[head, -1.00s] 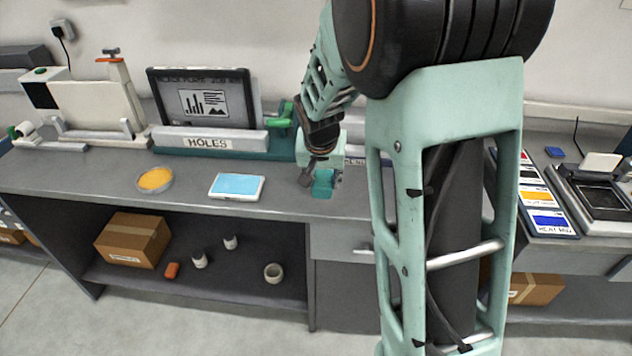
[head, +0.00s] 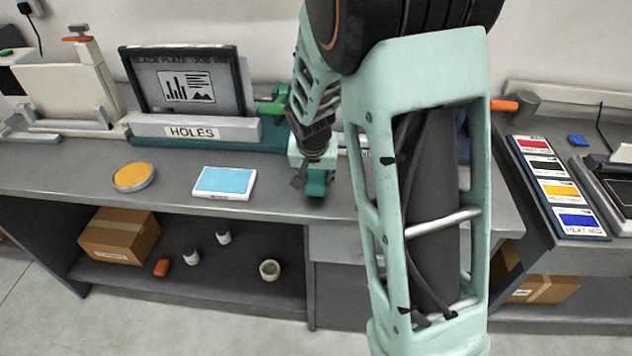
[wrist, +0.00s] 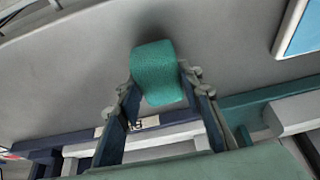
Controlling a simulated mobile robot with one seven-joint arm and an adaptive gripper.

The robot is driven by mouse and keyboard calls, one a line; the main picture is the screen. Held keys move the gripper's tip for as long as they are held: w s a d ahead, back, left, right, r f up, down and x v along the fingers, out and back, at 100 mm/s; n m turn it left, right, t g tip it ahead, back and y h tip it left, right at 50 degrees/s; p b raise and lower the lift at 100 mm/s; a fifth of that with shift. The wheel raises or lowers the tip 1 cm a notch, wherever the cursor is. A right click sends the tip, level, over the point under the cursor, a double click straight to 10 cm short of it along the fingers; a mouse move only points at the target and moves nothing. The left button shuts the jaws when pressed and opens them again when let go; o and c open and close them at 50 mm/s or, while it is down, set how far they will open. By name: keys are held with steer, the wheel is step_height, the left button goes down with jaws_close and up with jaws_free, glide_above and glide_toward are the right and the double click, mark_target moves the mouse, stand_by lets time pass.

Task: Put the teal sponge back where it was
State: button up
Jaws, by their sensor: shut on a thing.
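The teal sponge (wrist: 158,74) is between the fingertips of my gripper (wrist: 158,90) in the wrist view, and the gripper is shut on it. In the head view the sponge (head: 317,184) shows at the tip of my gripper (head: 311,180), low over the grey bench top (head: 290,202). I cannot tell whether the sponge touches the bench. My arm hides the bench to the right of the gripper.
A blue pad in a white tray (head: 224,182) and a dish of yellow (head: 134,176) lie left of the gripper. Colour cards (head: 556,190) lie on the right bench.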

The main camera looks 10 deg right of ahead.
steer(key=shift+s+f, duration=0.15)
steer(key=shift+f, duration=0.65)
steer(key=shift+f+b, duration=0.2)
steer(key=shift+b, duration=0.25)
steer(key=o, duration=1.1)
steer(key=shift+r, duration=0.1)
steer(key=shift+r, duration=0.5)
steer(key=v, duration=1.1)
steer(key=shift+s+p, duration=0.2)
steer(key=shift+p, duration=0.1)
steer(key=shift+a+r, duration=0.1)
